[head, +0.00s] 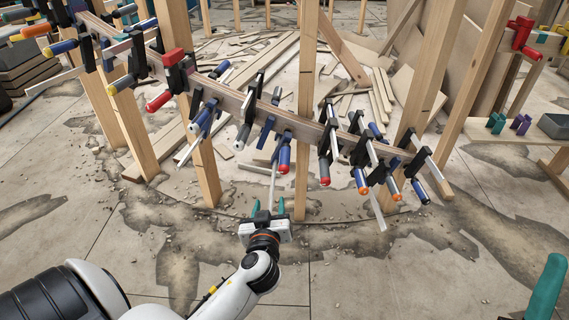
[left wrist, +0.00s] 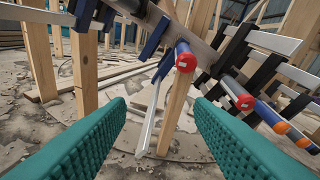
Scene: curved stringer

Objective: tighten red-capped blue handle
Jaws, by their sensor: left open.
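The blue handle with a red cap (head: 284,157) hangs from a clamp near the middle of the curved wooden stringer (head: 232,100). In the left wrist view its round red cap (left wrist: 186,58) faces the camera, above and between the fingers. My left gripper (head: 268,208) is open and empty, below and slightly left of the handle, apart from it. Its teal fingers frame the left wrist view (left wrist: 160,115) with a clear gap. A teal finger, seemingly of my right gripper (head: 545,288), shows at the bottom right corner; the rest is out of frame.
A grey handle with a red cap (head: 324,172) hangs close to the right; it also shows in the left wrist view (left wrist: 240,98). Several other clamps line the stringer. Upright wooden posts (head: 305,110) stand along it. The floor in front is clear apart from rubble.

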